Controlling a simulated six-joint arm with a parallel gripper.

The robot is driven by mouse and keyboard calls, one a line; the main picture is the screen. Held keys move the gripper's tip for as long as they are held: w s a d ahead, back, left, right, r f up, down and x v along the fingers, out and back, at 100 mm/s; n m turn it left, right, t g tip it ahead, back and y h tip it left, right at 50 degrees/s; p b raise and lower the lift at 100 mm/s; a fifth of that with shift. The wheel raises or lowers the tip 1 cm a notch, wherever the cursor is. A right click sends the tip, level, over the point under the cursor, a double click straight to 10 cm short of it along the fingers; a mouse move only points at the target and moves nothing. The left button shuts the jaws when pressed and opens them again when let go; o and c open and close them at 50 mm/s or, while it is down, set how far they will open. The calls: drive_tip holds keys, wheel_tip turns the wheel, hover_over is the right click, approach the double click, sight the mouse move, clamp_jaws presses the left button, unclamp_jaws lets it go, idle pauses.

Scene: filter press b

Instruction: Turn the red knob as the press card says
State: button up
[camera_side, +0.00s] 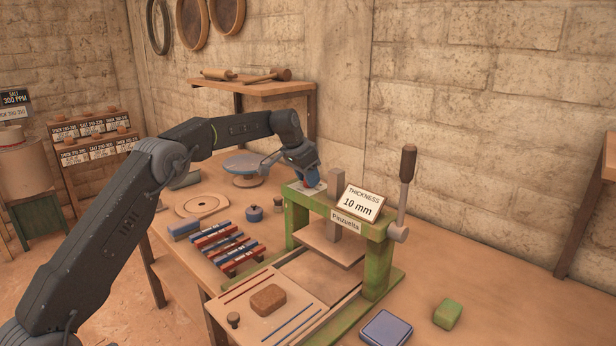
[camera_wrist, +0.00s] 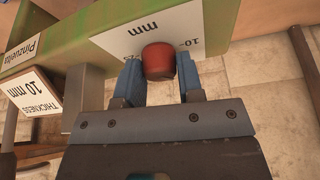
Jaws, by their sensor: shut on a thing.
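The green press (camera_side: 376,265) stands on the table in the side view. Its card (camera_side: 362,203) reads "THICKNESS 10 mm"; it also shows in the wrist view (camera_wrist: 33,92). In the side view my gripper (camera_side: 311,177) is at the left end of the beam and mostly hides the knob. No pointer on the knob can be made out.
A lever with a brown handle (camera_side: 408,163) rises at the press's right side. Red and blue bars (camera_side: 225,245), a brown block (camera_side: 268,299), a blue-grey block (camera_side: 386,328) and a green block (camera_side: 447,314) lie around the press. The table to its right is mostly clear.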

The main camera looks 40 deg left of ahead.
drive_tip(key=n+y, duration=0.1)
drive_tip(key=n, duration=0.2)
drive_tip(key=n+y, duration=0.1)
drive_tip(key=n, duration=0.1)
drive_tip(key=shift+d+n, duration=0.15)
drive_tip(key=shift+n, duration=0.25)
drive_tip(key=n+y, duration=0.1)
drive_tip(key=n, duration=0.1)
drive_tip(key=n+g+y, duration=0.1)
drive_tip(key=n, duration=0.2)
idle(0.4)
drive_tip(key=o, duration=0.9)
drive_tip(key=v, duration=1.4)
drive_tip(key=shift+w, duration=0.2)
